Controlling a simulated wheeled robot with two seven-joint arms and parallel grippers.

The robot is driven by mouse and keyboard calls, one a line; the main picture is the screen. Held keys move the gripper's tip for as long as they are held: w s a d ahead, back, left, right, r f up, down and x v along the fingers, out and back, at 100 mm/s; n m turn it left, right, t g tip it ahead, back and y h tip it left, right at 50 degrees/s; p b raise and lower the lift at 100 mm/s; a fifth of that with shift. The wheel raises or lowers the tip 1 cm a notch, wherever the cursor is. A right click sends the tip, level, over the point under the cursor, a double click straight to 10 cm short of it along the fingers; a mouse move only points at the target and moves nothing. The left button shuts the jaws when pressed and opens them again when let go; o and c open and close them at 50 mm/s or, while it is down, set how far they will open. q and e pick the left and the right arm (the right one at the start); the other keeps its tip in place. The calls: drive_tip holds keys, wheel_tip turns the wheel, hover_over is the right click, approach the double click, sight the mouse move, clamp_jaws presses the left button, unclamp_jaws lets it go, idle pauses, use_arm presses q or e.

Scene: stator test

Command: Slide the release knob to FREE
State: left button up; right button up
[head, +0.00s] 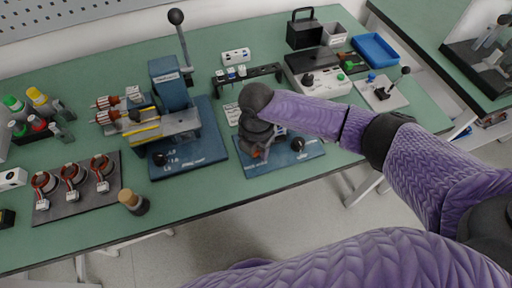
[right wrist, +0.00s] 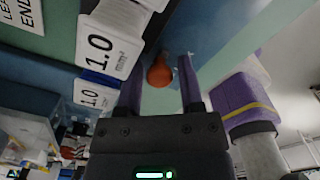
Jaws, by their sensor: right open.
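An orange-red rounded knob (right wrist: 160,72), which looks like the release knob, shows in the right wrist view on the blue surface of a fixture. My right gripper (right wrist: 160,62) is open, its two fingers on either side of the knob in this picture. A gap shows on both sides; I cannot tell how deep the fingers reach. In the head view my right wrist hides most of the fixture on its blue base plate (head: 310,156), and only a bit of orange shows under it. No FREE marking is readable. My left gripper is not in view.
White cards marked 1.0 (right wrist: 108,48) stand close left of the fingers. A black knob (head: 297,144) sits on the plate's right part. A blue press-like machine (head: 170,85) stands to the left, a white-topped box (head: 322,86) behind. The green table front (head: 215,205) is clear.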

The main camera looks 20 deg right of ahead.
clamp_jaws()
drive_tip(key=shift+a, duration=0.1)
idle(1.2)
